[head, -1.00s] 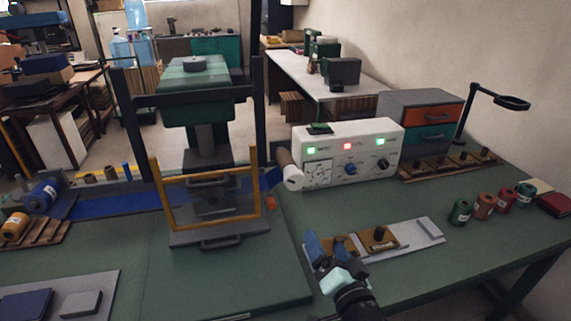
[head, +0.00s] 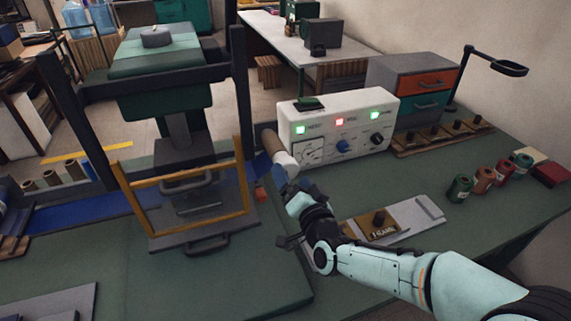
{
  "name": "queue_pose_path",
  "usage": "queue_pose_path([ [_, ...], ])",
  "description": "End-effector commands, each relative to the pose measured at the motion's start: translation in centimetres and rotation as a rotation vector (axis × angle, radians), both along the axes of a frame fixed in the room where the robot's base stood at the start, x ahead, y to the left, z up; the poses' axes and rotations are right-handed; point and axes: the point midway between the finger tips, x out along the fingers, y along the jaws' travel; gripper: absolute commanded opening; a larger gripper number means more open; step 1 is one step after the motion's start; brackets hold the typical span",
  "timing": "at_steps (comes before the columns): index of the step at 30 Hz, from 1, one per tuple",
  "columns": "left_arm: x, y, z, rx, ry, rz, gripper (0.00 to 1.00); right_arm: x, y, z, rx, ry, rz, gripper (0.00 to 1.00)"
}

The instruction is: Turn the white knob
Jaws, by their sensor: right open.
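A white knob-like piece (head: 286,164) forms the end of a tan roll (head: 270,145), just left of the white control box (head: 315,116). The box also has a blue knob (head: 343,146) and a black knob (head: 376,140) on its front. My right gripper (head: 297,184) is open, just in front of and below the white piece, and partly overlaps it in the picture. I cannot tell whether they touch. My left gripper is not in view.
A press with an orange-yellow frame (head: 192,222) stands close to the left. Several thread spools (head: 460,187) stand to the right. A drawer unit (head: 410,85) and a dark lamp (head: 497,65) are behind.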

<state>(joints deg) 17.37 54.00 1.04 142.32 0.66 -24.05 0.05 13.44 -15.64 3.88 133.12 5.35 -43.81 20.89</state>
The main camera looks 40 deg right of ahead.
Motion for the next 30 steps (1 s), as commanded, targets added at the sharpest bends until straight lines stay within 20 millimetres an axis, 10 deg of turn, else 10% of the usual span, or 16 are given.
queue_pose_path([
  [9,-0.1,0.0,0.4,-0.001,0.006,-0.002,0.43,4.6,-1.5,0.0,0.001,0.001,0.000,0.88],
  [21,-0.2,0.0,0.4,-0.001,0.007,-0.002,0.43,5.4,-1.7,0.0,0.001,0.000,0.000,0.88],
  [26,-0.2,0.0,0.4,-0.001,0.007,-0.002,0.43,5.3,-1.7,0.0,0.001,0.000,0.000,0.39],
  [30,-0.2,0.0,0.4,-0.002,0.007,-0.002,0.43,5.3,-1.7,0.0,0.000,0.000,0.000,0.35],
])
